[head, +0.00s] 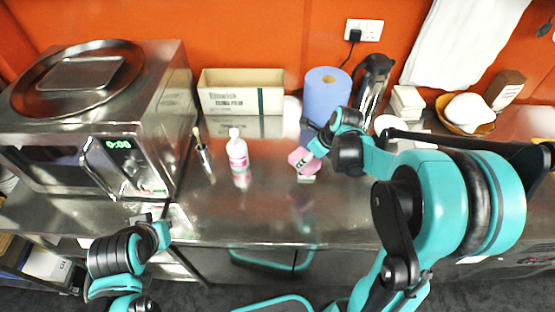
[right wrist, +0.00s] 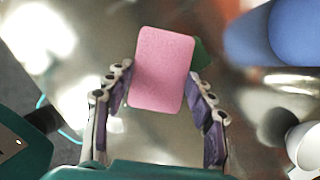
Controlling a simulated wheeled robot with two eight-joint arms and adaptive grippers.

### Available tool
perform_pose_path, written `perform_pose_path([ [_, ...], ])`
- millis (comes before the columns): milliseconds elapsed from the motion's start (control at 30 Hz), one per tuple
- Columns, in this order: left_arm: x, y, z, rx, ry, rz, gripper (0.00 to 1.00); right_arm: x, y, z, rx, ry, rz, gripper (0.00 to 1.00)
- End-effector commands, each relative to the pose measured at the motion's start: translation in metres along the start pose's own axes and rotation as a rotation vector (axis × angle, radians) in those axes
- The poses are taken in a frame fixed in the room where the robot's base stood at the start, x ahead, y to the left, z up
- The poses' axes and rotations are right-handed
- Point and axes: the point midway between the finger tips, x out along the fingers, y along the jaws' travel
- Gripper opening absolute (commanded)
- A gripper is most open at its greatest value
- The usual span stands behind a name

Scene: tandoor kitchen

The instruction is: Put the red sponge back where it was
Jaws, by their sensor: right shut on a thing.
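The red sponge, which looks pink (right wrist: 163,68), is between the fingers of my right gripper (right wrist: 161,84), which is shut on it. In the head view the sponge (head: 301,158) is at the tip of my right gripper (head: 312,153), over the steel counter (head: 260,215) in front of the blue paper roll. A small green-and-pale thing (head: 306,179) shows just below the sponge, and a green edge (right wrist: 202,55) shows behind it in the right wrist view. My left gripper (head: 160,222) is low at the left by the counter's front edge; its fingers are not clear.
Behind are a cardboard box (head: 241,92), the blue roll (head: 326,92) and a dark flask (head: 373,82). A steel microwave (head: 90,120) fills the left. The front middle counter is clear.

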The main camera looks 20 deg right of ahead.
Motion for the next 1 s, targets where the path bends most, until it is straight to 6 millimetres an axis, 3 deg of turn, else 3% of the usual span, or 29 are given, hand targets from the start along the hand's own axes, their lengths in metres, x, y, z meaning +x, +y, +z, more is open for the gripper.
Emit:
perform_pose_path([
  [300,0.017,0.000,0.013,0.000,0.000,0.000,0.00,0.073,0.012,0.050,-0.006,0.001,0.001,0.32],
  [500,0.022,0.000,0.016,0.000,0.000,0.000,0.00,0.097,0.017,0.069,-0.003,0.000,0.000,0.32],
  [667,0.024,0.000,0.017,0.000,0.000,0.000,0.00,0.105,0.017,0.069,-0.002,0.001,0.000,0.32],
  [900,0.034,0.000,0.024,0.000,0.000,0.000,0.00,0.137,0.017,0.056,-0.002,0.001,0.000,0.32],
  [1000,0.033,0.000,0.024,0.000,0.000,0.000,0.00,0.137,0.017,0.056,-0.002,0.001,0.000,0.32],
])
